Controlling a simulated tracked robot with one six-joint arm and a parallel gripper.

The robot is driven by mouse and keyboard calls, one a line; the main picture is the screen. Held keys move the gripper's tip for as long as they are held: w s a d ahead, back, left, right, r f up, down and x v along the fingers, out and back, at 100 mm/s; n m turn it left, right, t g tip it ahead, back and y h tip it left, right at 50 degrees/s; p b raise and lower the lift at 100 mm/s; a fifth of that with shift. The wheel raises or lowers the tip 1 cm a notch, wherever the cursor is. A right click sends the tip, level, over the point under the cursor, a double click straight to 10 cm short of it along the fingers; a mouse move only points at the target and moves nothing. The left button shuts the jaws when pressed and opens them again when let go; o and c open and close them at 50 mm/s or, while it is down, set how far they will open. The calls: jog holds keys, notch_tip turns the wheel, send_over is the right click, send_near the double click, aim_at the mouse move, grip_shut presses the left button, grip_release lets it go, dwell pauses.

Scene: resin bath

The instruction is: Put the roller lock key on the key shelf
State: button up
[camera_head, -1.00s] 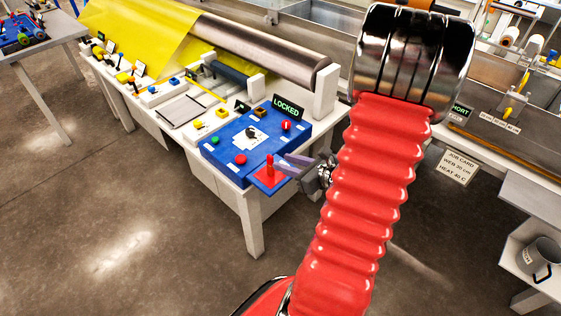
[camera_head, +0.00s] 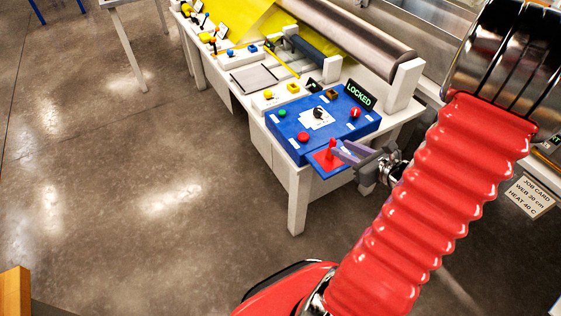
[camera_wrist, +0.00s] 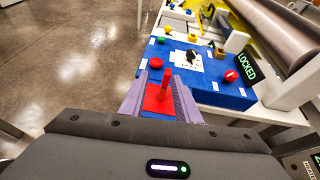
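A blue control box (camera_head: 335,122) at the bench's front corner carries a black key-like knob (camera_head: 318,112) on a white plate, which also shows in the wrist view (camera_wrist: 191,56). A green LOCKED sign (camera_head: 361,94) stands behind it. At the box's front, an upright red peg (camera_head: 332,147) stands on a red square pad (camera_head: 324,160). I cannot tell for certain which piece is the roller lock key or the key shelf. My gripper (camera_head: 345,152) is at the peg. In the wrist view its lavender fingers (camera_wrist: 160,98) are apart, either side of the red peg.
A red mushroom button (camera_head: 355,113), a red button (camera_head: 303,137) and a green button (camera_head: 281,113) rise from the box. A steel roller (camera_head: 360,40) and its white support (camera_head: 404,85) stand behind.

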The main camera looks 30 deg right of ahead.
jog(key=a+r+n+g+y, duration=0.35)
jog(key=a+n, duration=0.55)
jog(key=a, duration=0.3)
jog(key=a+r+n+g+y, duration=0.2)
jog(key=a+r+n+g, duration=0.2)
jog(key=a+n, duration=0.65)
jog(key=s+a+r+n+h, duration=0.6)
jog(key=r+n, duration=0.4)
jog(key=n, duration=0.5)
jog(key=shift+s+a+r, duration=0.15)
jog(key=shift+s+a, duration=0.25)
jog(key=shift+s, duration=0.3)
jog(key=shift+h, duration=0.25)
